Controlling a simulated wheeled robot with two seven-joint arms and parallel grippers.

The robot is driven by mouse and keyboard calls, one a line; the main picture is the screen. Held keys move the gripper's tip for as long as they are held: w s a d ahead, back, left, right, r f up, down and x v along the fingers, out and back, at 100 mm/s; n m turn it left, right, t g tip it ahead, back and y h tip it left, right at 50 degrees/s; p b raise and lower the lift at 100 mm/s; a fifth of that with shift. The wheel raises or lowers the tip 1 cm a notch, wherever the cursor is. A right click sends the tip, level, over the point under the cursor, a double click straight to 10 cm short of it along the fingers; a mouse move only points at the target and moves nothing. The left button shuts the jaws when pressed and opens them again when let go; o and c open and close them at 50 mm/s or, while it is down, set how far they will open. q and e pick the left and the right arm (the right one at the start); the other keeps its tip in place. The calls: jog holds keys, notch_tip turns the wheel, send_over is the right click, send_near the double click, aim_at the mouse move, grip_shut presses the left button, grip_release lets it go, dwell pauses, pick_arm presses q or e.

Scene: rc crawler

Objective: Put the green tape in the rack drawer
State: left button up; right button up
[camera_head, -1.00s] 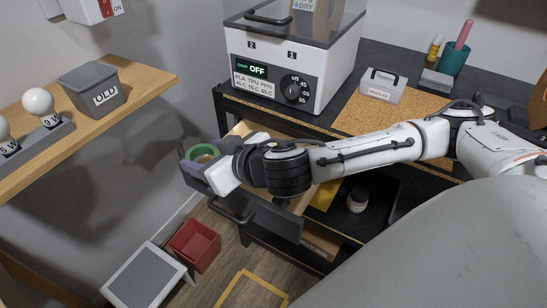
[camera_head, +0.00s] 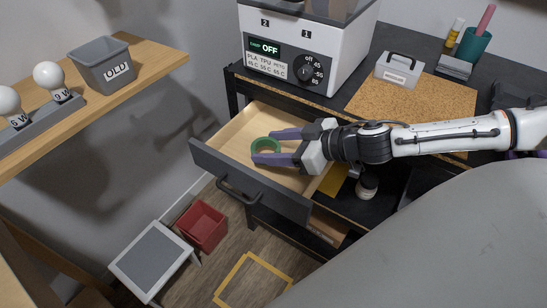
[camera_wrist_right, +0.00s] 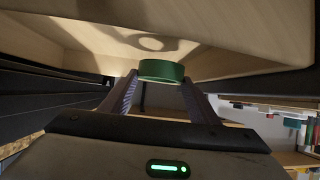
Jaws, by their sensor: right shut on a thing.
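The green tape (camera_head: 265,147) is a ring held between the purple-grey fingers of my right gripper (camera_head: 272,147). In the right wrist view the tape (camera_wrist_right: 161,71) sits between the fingertips, with a ring-shaped shadow on the pale wood beyond it. The rack drawer (camera_head: 235,178) is pulled open, with a dark front and a light wooden inside. In the head view the tape and fingers are over the drawer's inside, near its middle. The tape appears apart from the drawer floor. My left gripper is not in view.
The drawer's dark handle (camera_head: 238,190) faces front left. A filament dryer (camera_head: 300,45) stands on the rack top (camera_head: 440,80) above the drawer. A wooden shelf (camera_head: 150,62) with bulbs and a grey bin (camera_head: 101,66) is at left. A red bin (camera_head: 203,226) stands on the floor.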

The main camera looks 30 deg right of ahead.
notch_tip(320, 180, down, 3)
jog(key=shift+b, duration=0.4)
jog(key=shift+f, duration=0.25)
jog(key=o, duration=1.1)
jog(key=shift+c, duration=0.2)
